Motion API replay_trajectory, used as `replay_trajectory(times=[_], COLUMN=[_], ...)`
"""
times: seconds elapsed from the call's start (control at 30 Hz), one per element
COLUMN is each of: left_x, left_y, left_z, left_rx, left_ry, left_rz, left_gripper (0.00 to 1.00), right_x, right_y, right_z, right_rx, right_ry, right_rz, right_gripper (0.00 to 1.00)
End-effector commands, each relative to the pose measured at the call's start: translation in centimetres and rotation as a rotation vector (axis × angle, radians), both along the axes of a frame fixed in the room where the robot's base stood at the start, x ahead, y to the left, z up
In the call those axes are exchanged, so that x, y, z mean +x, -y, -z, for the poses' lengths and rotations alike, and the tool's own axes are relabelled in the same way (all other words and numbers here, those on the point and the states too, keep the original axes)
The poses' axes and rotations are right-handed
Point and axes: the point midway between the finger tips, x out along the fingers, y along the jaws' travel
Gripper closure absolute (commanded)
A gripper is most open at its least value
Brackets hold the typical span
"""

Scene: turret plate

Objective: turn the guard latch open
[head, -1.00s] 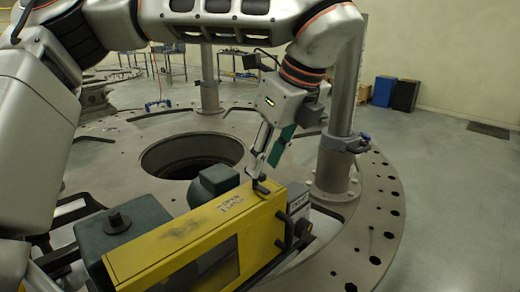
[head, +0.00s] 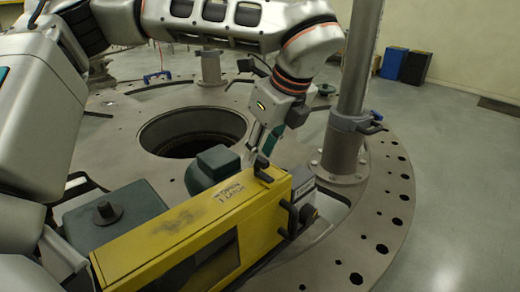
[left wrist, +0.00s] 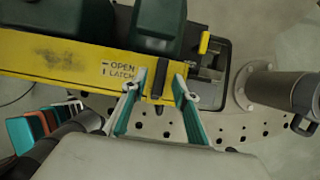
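The yellow guard (head: 190,225) lies across the front of the head view, with "OPEN LATCH" lettering on its top. A small black latch (head: 263,172) sits at the right end of that top. In the left wrist view the latch (left wrist: 158,82) is a short dark bar near the lettering. My left gripper (head: 259,150) is at the latch in the head view. The left wrist view shows its fingers (left wrist: 160,80) open, one tip on each side of the latch, with visible gaps. Contact cannot be told. My right gripper is not in view.
A grey post (head: 345,110) with a clamp handle stands right of the guard. A dark green motor housing (head: 212,168) and a green box (head: 115,215) lie behind it. A black handle (head: 290,218) sticks out of the guard's end. The round plate has a large open hole.

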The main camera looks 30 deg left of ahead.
Motion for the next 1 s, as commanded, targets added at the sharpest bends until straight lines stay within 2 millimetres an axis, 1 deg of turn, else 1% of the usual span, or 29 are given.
replay_trajectory(times=[0.1,0.33,0.37,0.4,0.47,0.77,1.0], left_x=[0.1,0.1,0.1,0.1,0.1,0.1,0.0], left_y=[-0.2,-0.2,-0.2,-0.2,-0.2,-0.2,-0.3], left_z=[0.5,0.6,0.6,0.6,0.6,0.6,0.7], left_rx=[0.000,0.000,0.000,0.000,0.000,0.000,-0.001], left_ry=[-0.001,0.000,0.000,0.000,0.000,0.001,0.003], left_rz=[0.000,-0.001,-0.001,-0.001,-0.001,0.008,0.089], left_gripper=[0.71,0.71,0.73,0.84,0.99,1.00,1.00], right_x=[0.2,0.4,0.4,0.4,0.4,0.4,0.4], right_y=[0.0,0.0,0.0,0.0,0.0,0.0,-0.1], right_z=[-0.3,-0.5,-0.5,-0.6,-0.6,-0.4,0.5], right_rx=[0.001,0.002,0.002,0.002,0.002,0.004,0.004], right_ry=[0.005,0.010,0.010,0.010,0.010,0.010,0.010], right_rz=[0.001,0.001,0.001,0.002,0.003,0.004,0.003], right_gripper=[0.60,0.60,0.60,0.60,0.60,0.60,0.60])
